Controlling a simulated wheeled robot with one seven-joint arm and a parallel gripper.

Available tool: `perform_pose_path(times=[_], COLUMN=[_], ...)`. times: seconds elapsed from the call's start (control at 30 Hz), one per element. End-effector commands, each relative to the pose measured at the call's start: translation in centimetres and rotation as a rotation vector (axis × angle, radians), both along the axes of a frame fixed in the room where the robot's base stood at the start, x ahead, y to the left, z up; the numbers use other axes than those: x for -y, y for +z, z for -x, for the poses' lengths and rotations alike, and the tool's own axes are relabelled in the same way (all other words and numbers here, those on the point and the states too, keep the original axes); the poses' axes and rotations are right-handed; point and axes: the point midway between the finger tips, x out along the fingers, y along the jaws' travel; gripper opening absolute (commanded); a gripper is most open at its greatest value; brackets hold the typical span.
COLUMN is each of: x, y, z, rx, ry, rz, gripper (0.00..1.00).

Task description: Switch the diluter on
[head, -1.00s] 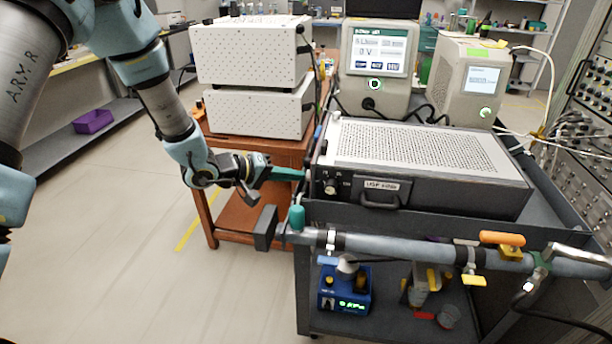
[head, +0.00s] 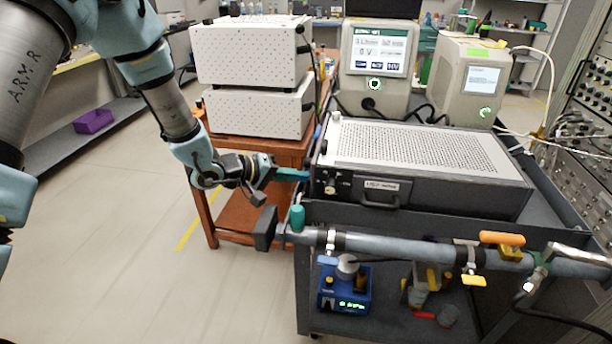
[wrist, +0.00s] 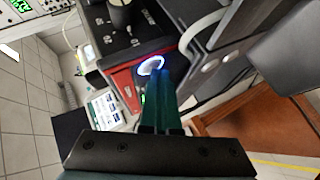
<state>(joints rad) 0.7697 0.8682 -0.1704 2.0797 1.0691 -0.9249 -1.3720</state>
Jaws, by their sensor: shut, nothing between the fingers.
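My gripper (head: 308,175) is shut and empty, its two green fingers together. In the head view its tips are at the left end of a wide dark-fronted box (head: 450,192) with a perforated grey top, on the cart. In the wrist view the fingertips (wrist: 166,74) are at or just beside a glowing white ring button (wrist: 150,65) on a red-edged dark panel (wrist: 122,80). Whether they touch it is unclear. The ring is not visible in the head view. No readable label tells which unit is the diluter.
Two screen units, one left (head: 376,75) and one right (head: 468,85), stand behind the box. White stacked boxes (head: 250,50) sit on a brown table (head: 205,165). A grey pipe (head: 400,247) runs along the cart's front, below my gripper.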

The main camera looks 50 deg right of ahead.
Motion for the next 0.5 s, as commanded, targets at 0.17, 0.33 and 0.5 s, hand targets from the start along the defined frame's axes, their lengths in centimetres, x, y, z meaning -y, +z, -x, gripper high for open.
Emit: perform_pose_path(times=[0.17,0.33,0.5], x=[0.05,0.03,-0.27], y=[0.00,0.02,0.09], z=[0.17,0.13,-0.33], rx=[-0.001,0.000,-0.001], ry=[-0.002,-0.002,-0.003], rz=[0.001,0.000,0.000], gripper=[0.00,0.00,0.00])
